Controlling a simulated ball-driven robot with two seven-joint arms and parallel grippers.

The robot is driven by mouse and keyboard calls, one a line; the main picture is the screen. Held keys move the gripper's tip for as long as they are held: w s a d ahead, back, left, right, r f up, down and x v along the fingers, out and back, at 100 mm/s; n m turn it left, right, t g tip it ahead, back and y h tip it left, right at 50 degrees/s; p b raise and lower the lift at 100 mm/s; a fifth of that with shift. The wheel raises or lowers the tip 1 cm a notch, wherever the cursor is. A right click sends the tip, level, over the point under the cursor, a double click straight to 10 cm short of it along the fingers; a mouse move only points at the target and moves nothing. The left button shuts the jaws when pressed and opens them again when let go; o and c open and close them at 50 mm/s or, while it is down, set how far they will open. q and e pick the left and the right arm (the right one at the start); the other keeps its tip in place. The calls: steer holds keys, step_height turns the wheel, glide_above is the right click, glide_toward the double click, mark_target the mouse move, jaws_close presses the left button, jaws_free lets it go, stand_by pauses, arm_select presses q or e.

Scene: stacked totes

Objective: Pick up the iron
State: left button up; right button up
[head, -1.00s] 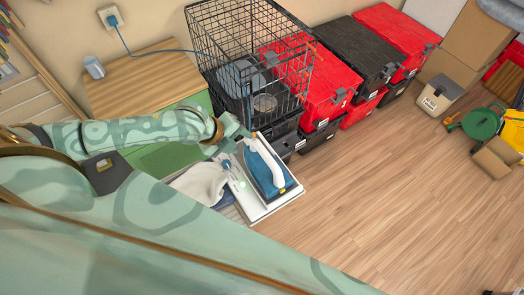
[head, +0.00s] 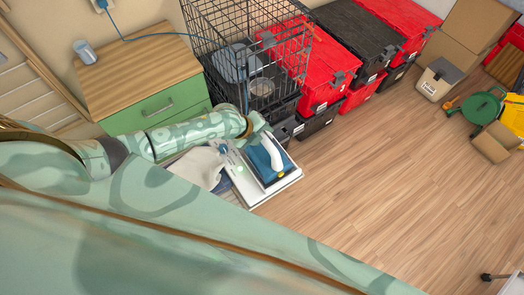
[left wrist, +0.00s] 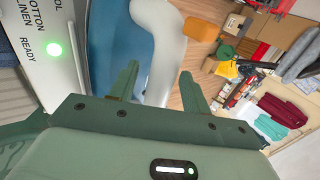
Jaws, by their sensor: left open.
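My left gripper (left wrist: 160,84) is open and empty. The handle shows between its two fingers in that view; I cannot tell whether they reach around it. In the head view the left gripper (head: 264,130) is just above the iron's far end, partly hiding it. My right gripper is not in view.
A green cabinet (head: 150,108) with a wooden top and a black wire cage (head: 215,50) stand behind. A blue cord (head: 150,38) runs from the wall. Stacked red and black totes (head: 322,92) stand right; floor nearer is clear.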

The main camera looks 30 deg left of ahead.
arm_select(q)
jaws_close()
stand_by(1.4)
steer(key=shift+r, duration=0.1)
